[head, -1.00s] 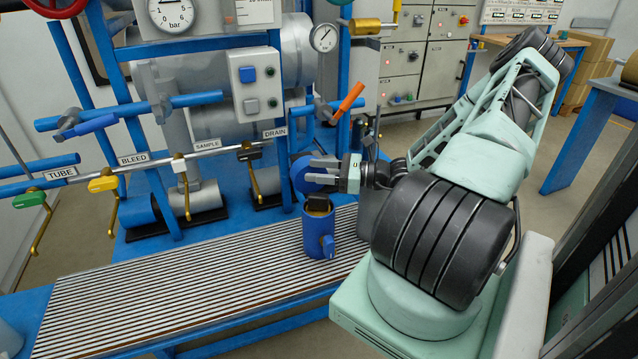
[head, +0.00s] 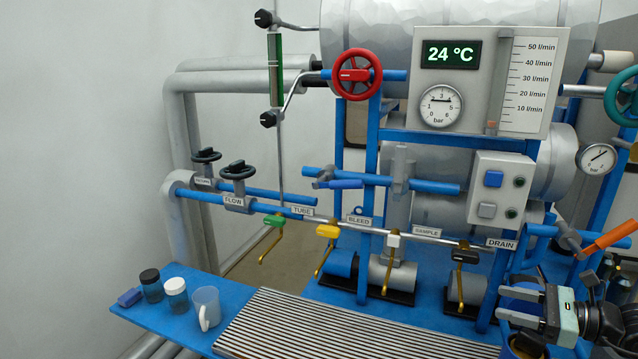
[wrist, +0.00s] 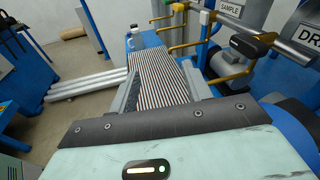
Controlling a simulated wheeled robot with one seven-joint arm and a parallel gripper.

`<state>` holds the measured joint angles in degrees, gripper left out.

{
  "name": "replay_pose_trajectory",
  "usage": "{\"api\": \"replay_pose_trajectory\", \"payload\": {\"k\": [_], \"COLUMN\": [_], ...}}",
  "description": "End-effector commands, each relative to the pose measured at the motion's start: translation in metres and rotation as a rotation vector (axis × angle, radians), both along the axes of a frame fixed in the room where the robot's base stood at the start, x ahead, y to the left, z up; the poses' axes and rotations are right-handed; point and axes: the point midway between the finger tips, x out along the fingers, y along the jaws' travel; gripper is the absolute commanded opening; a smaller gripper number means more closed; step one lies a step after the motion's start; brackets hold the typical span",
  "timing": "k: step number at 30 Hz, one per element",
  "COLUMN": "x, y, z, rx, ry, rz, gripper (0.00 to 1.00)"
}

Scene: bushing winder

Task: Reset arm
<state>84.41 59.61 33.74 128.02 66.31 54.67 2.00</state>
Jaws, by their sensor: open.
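My gripper (head: 504,304) is at the lower right of the head view, with its fingers pointing left. It is open and empty. In the wrist view its two fingers stand well apart, with only the slatted bench top (wrist: 158,75) visible beyond them. A blue container (head: 524,346) shows partly below my gripper in the head view, cut by the lower edge. Most of my arm is outside the head view.
A pipe rig with TUBE, BLEED, SAMPLE and DRAIN valves stands behind the bench. An orange handle (head: 608,240) is close behind my gripper. Two jars and a clear mug (head: 206,307) stand at the bench's left end. The slatted top (head: 340,325) is mostly clear.

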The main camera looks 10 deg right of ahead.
Motion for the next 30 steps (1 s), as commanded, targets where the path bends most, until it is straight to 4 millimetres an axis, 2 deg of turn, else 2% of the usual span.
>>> {"api": "replay_pose_trajectory", "payload": {"k": [1, 3, 6, 12, 15, 21, 30], "x": [0.003, 0.001, -0.007, -0.036, -0.054, -0.092, -0.144], "y": [0.03, 0.064, 0.11, 0.184, 0.213, 0.257, 0.302], "z": [0.005, 0.008, 0.013, 0.023, 0.028, 0.042, 0.07], "rx": [-0.069, -0.157, -0.282, -0.531, -0.656, -0.901, -1.252], "ry": [0.002, 0.0, -0.017, -0.098, -0.162, -0.342, -0.754], "rz": [0.122, 0.273, 0.484, 0.894, 1.09, 1.456, 1.911], "gripper": [0.49, 0.49, 0.49, 0.49, 0.49, 0.49, 0.49]}}
